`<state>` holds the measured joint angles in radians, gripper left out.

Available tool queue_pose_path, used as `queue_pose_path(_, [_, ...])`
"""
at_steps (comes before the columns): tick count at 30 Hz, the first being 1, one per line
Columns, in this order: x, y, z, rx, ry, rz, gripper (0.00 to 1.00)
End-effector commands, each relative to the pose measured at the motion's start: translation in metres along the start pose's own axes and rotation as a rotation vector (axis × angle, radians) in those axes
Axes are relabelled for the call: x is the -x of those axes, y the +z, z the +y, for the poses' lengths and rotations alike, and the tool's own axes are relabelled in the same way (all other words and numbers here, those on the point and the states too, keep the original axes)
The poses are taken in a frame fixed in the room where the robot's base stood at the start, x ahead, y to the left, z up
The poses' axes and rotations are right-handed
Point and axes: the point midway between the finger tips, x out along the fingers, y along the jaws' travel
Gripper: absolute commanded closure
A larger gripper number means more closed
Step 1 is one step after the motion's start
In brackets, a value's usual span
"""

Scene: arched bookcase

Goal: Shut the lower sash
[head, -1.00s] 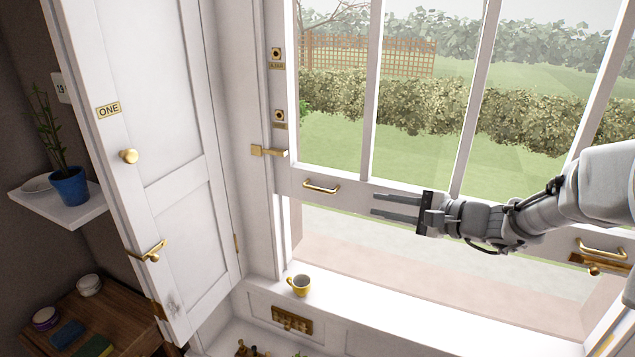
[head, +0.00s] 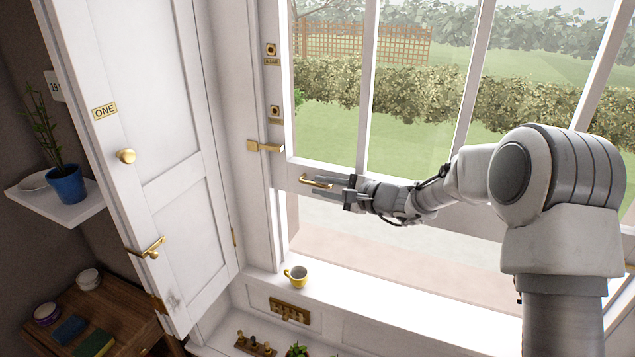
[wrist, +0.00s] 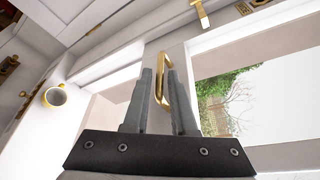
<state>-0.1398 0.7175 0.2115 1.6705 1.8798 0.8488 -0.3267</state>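The lower sash (head: 287,172) is a white window frame with glass panes. It is raised, with an open gap between its bottom rail and the sill (head: 340,290). A brass pull handle (head: 304,181) is fixed to the left part of the bottom rail; it also shows in the wrist view (wrist: 163,62). My gripper (head: 318,187) is at this handle with its fingers apart. My arm hides the rail's right part.
A yellow mug (head: 296,276) stands on the sill below the sash's left end. A brass latch (head: 265,147) sits on the left frame. An open white shutter door (head: 175,170) stands at left. Pegs (head: 254,345) and a plant (head: 298,350) are below the sill.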

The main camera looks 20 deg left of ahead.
Motion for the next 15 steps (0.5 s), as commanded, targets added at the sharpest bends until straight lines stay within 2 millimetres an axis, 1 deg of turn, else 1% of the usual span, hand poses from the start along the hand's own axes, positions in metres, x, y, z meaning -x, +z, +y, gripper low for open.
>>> queue_pose_path(1, [-0.007,0.000,0.000,0.000,0.001,0.000,0.75])
queue_pose_path(6, [-0.019,0.000,0.000,-0.001,0.000,0.000,0.75])
queue_pose_path(15, [-0.020,0.000,0.000,0.000,0.000,0.001,0.75])
